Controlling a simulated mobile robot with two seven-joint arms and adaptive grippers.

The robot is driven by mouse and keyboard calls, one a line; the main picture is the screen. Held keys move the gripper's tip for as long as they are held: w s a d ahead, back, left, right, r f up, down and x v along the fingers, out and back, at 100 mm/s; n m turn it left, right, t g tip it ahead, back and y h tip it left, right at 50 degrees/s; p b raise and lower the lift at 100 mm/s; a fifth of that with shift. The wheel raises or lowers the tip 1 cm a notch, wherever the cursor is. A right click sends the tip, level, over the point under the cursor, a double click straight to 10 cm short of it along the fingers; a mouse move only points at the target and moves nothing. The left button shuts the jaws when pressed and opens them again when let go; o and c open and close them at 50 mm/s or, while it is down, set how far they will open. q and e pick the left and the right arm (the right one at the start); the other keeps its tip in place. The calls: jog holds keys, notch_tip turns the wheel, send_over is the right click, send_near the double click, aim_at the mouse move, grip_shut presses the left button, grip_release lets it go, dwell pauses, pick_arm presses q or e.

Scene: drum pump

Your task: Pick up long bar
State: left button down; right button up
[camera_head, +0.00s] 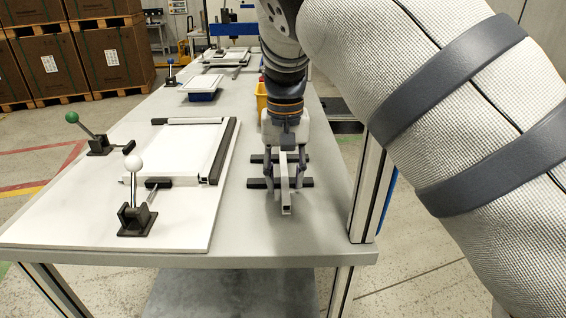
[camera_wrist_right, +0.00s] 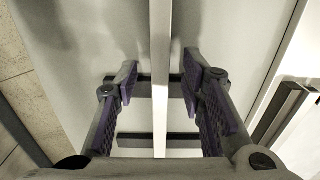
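The long bar (camera_head: 286,197) is a pale, narrow square bar with its end toward me, on the right part of the grey table. In the right wrist view the long bar (camera_wrist_right: 160,45) runs lengthwise between the fingers, over two dark cross pieces (camera_wrist_right: 180,140). My right gripper (camera_head: 284,178) points down over the bar. In the right wrist view my right gripper (camera_wrist_right: 157,80) is open, with one finger on each side of the bar and a visible gap on both sides. My left gripper is not in view.
A white board (camera_head: 60,222) left of the bar carries a framed plate (camera_head: 175,150) and two lever clamps, one with a white knob (camera_head: 133,163), one green (camera_head: 72,117). A yellow bin (camera_head: 261,97) stands behind my gripper. The grey table (camera_head: 300,240) is clear in front.

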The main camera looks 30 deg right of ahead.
grip_shut()
